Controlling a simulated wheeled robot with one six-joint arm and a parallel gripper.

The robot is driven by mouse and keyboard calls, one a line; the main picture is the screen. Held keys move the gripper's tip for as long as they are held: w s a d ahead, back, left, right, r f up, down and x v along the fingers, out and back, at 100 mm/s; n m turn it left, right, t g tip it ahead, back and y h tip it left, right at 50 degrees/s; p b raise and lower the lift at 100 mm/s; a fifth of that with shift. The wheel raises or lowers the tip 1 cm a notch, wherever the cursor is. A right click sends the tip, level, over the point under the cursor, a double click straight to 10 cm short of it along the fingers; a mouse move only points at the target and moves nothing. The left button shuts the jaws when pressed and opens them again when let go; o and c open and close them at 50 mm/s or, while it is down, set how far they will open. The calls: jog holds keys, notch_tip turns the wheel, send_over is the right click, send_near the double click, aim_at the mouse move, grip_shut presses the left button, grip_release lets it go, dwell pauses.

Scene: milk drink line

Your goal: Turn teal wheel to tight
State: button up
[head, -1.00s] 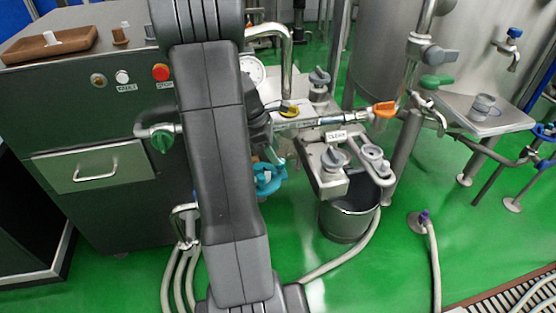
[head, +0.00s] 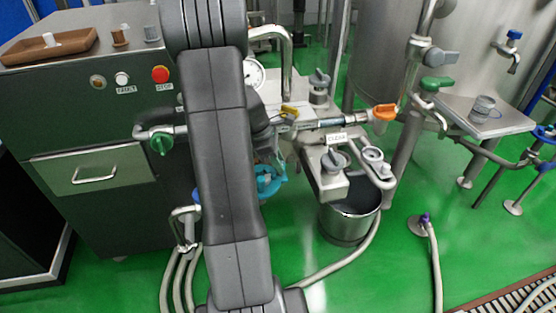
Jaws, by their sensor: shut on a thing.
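The teal wheel (head: 268,184) is low on the metal pipework, just right of my arm. My arm hides its left part. My gripper (head: 277,158) is mostly hidden behind my arm. Its dark body shows right of the arm, above the wheel, and its tips reach down to the wheel's upper side. It is shut on the wheel, though the contact itself is hard to see.
A steel bucket (head: 350,220) stands right of the wheel, below valves with a small "CLEAR" label (head: 337,137). A yellow handle (head: 289,111) and an orange handle (head: 385,112) sit above. The cabinet (head: 90,180) is at left. Hoses (head: 185,275) lie on the floor.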

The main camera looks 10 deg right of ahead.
jog(key=shift+r, duration=0.1)
jog(key=shift+w+m+g+p, duration=0.1)
jog(key=shift+m+g+p, duration=0.3)
jog(key=shift+m+p, duration=0.55)
jog(key=m+g+p, duration=0.1)
jog(key=m+p, duration=0.1)
jog(key=m, duration=0.1)
jog(key=shift+w+d+r+m+y, duration=0.1)
jog(key=shift+m+y, duration=0.25)
jog(key=shift+y, duration=0.05)
jog(key=m+y+p, duration=0.1)
jog(key=m, duration=0.2)
jog(key=m+g+y+p, duration=0.1)
jog(key=m+p, duration=0.1)
jog(key=m, duration=0.1)
jog(key=shift+d+g, duration=0.15)
jog(key=shift+g, duration=0.15)
jog(key=m+y, duration=0.1)
jog(key=m, duration=0.2)
jog(key=m+y+p, duration=0.1)
jog(key=m, duration=0.2)
jog(key=shift+d+m+y, duration=0.2)
jog(key=shift+m+y, duration=0.1)
jog(key=m+y, duration=0.1)
jog(key=m, duration=0.1)
jog(key=m+t+p, duration=0.1)
jog(key=m, duration=0.2)
jog(key=shift+d+m+y, duration=0.1)
jog(key=shift+m+y, duration=0.2)
jog(key=shift+y, duration=0.1)
